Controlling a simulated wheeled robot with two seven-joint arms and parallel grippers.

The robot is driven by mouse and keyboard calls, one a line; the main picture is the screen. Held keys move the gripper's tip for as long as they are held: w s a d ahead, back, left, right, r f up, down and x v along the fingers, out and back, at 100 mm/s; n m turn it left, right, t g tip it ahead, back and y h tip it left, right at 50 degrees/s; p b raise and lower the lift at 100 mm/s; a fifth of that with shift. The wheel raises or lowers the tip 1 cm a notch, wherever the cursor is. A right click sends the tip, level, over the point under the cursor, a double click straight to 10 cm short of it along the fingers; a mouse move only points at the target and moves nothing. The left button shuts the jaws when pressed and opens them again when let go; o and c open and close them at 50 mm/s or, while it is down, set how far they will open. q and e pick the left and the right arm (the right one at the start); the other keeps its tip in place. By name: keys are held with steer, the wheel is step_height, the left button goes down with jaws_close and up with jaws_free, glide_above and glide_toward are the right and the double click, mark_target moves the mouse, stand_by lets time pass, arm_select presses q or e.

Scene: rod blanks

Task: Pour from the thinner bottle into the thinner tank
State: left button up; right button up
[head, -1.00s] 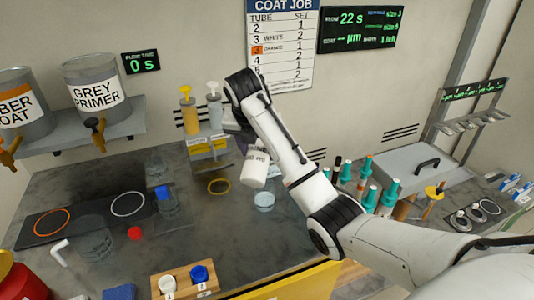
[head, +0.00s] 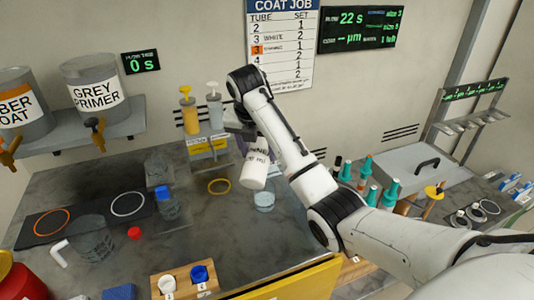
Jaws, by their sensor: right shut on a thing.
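My right gripper (head: 244,135) is shut on a white bottle (head: 254,172) with dark lettering, which looks like the thinner bottle. It holds the bottle near its upper end, and the bottle leans slightly. My own arm partly hides the grip. A small clear round container (head: 264,201) with pale blue contents stands on the bench just below and right of the bottle. I cannot read a label on it, so I cannot tell whether it is the thinner tank. My left gripper is not in view.
A yellow ring (head: 219,187) lies left of the bottle. Two pump bottles (head: 189,115) stand behind it. A blue-capped clear bottle (head: 167,206), a red cap (head: 134,233) and a wooden cap holder (head: 185,283) are to the left. Teal-topped items (head: 390,193) stand right of my arm.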

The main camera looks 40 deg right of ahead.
stand_by(0.7)
steer(key=shift+f+y, duration=0.15)
steer(key=shift+y, duration=0.15)
steer(key=shift+f+g+y, duration=0.5)
steer(key=shift+g, duration=0.2)
stand_by(2.1)
steer(key=shift+d, duration=0.1)
steer(key=shift+r+t+h, duration=0.85)
steer(key=shift+t+h, duration=0.05)
